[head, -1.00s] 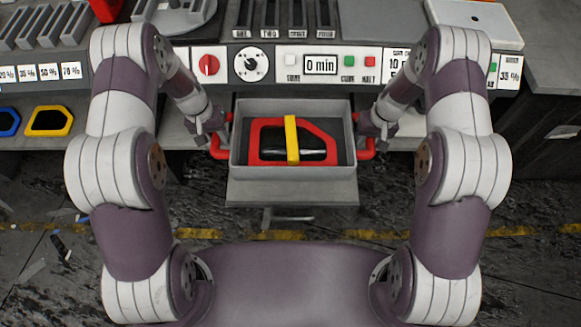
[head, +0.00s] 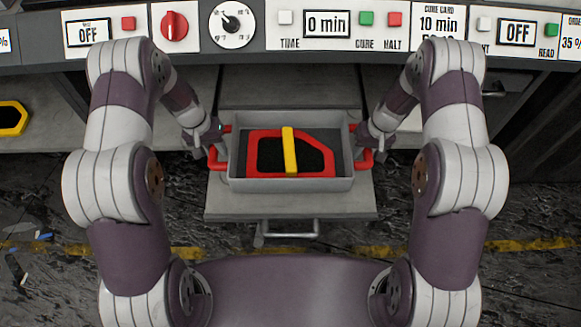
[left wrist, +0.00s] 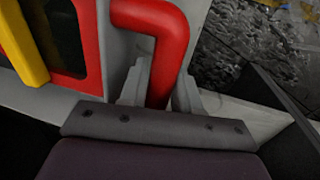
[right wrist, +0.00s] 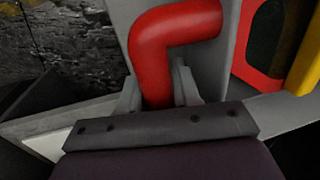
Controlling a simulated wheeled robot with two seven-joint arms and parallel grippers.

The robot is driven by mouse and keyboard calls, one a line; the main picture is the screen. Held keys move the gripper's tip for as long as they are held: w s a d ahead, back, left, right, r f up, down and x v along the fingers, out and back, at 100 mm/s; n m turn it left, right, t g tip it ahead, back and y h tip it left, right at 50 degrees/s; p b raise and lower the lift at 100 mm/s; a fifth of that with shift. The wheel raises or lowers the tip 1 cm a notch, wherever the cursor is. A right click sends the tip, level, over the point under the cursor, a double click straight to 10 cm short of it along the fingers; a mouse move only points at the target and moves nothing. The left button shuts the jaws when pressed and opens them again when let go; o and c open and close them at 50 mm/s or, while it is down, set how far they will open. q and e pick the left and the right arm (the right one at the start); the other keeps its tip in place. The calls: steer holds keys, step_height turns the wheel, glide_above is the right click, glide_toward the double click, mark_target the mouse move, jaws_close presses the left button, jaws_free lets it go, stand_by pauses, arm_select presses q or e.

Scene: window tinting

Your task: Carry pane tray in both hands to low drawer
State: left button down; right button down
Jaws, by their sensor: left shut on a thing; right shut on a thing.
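The pane tray (head: 290,186) is a grey open box with red handles at both ends. It holds a red frame (head: 318,153) with a dark pane and a yellow bar (head: 289,150) across it. My left gripper (head: 214,152) is shut on the left red handle (left wrist: 172,38). My right gripper (head: 372,150) is shut on the right red handle (right wrist: 158,45). The low drawer (head: 290,208) is pulled out under the tray, its front handle (head: 290,228) toward me. The tray looks level over the drawer; whether it touches cannot be told.
The control panel (head: 327,23) with dials and buttons runs along the back above the drawer. A yellow-rimmed black frame (head: 12,118) lies at the far left. The dark floor shows a yellow line (head: 520,245) and small scraps (head: 40,236) at left.

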arm_select(q)
steer(key=shift+r, duration=0.1)
arm_select(e)
steer(key=shift+r, duration=0.1)
